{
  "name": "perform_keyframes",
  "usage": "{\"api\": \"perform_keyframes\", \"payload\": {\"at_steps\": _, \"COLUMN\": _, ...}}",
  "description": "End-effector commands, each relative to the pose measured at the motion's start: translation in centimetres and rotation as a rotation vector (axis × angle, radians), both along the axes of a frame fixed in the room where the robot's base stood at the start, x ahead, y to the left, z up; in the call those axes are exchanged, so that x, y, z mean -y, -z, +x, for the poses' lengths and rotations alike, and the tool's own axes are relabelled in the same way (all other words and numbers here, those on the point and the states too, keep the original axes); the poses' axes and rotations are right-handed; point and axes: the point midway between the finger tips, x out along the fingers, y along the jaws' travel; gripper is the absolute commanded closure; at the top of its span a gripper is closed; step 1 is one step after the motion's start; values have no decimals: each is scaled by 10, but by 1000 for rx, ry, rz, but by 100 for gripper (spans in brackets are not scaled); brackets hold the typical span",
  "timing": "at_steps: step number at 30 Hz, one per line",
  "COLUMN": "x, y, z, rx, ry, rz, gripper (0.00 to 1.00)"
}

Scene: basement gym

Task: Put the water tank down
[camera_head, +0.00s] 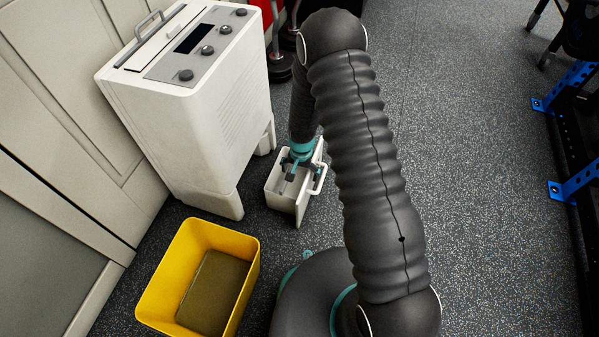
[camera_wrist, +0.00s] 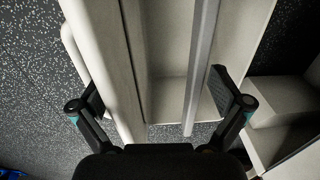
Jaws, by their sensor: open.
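The water tank (camera_head: 302,206) is a small white open-topped box with a loop handle on its front panel. It appears to rest upright on the speckled floor by the white dehumidifier's foot. My gripper (camera_head: 298,168) points down over the tank's open top, partly hidden by its own wrist. In the wrist view my gripper (camera_wrist: 160,100) has its fingers spread wide. The left finger is by the tank's front panel (camera_wrist: 103,45) and the right one is beyond a grey bar (camera_wrist: 202,60) across the tank. Neither finger is clearly clamped on it.
The white dehumidifier (camera_head: 215,110) stands left of the tank against the panelled wall. A yellow bin (camera_head: 247,287) with murky contents is in front of it. Weights stand behind, and a rack with blue feet (camera_head: 568,188) is at right. The floor (camera_head: 475,200) between is clear.

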Motion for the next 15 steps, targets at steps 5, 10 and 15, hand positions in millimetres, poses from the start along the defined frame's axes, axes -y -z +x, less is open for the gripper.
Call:
{"api": "perform_keyframes", "payload": {"at_steps": 5, "x": 0, "y": -25, "z": 1, "rx": 4, "ry": 0, "rz": 1, "gripper": 0}}
{"api": "perform_keyframes", "payload": {"at_steps": 10, "x": 1, "y": -60, "z": 0, "rx": 4, "ry": 0, "rz": 0, "gripper": 0}}
{"api": "perform_keyframes", "payload": {"at_steps": 15, "x": 2, "y": -92, "z": -1, "rx": 4, "ry": 0, "rz": 1, "gripper": 0}}
